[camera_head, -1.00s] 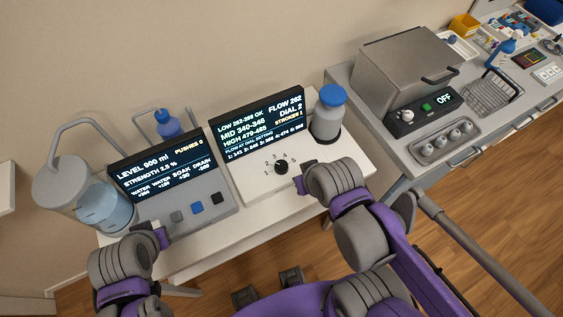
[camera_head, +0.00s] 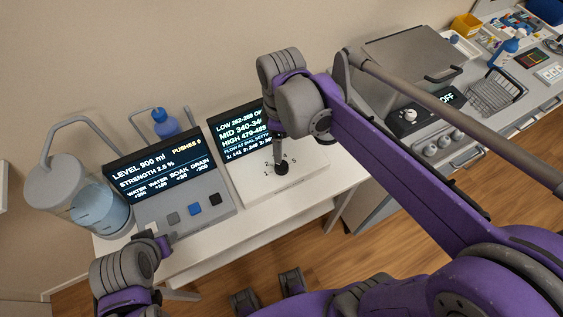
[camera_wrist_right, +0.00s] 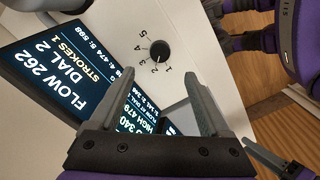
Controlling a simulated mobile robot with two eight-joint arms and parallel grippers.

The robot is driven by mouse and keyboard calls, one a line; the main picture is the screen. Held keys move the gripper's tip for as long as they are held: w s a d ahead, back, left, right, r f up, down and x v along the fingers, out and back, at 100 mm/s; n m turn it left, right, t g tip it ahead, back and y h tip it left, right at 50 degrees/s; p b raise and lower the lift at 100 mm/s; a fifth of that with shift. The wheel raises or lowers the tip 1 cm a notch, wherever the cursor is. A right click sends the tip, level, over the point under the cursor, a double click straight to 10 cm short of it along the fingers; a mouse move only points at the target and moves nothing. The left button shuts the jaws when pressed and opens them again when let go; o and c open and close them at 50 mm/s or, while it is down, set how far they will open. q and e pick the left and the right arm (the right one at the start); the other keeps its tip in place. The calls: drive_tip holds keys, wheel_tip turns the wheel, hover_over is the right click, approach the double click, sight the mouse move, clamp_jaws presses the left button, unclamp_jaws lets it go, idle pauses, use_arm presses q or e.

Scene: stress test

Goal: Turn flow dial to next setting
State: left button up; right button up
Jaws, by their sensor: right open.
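The flow dial (camera_head: 281,168) is a small black knob on a white panel with numbers 1 to 5 around it. It shows clearly in the right wrist view (camera_wrist_right: 159,50). The flow screen (camera_head: 240,130) is partly hidden by my right arm; in the wrist view the screen (camera_wrist_right: 50,75) reads FLOW 262, DIAL 2, STROKES 1.
Left of the dial stand a level screen (camera_head: 155,165), colored buttons (camera_head: 194,209) and a clear water jug (camera_head: 98,208). A blue-capped bottle (camera_head: 165,122) is behind. A grey metal box (camera_head: 415,50) and a wire basket (camera_head: 492,90) stand to the right.

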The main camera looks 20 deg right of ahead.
sight(282, 165)
use_arm(q)
drive_tip(key=shift+s+f+b, duration=0.2)
drive_tip(key=shift+f+b, duration=0.3)
drive_tip(key=shift+f, duration=0.15)
use_arm(e)
wheel_tip(282, 165, down, 10)
drive_tip(key=shift+f, duration=0.2)
clamp_jaws()
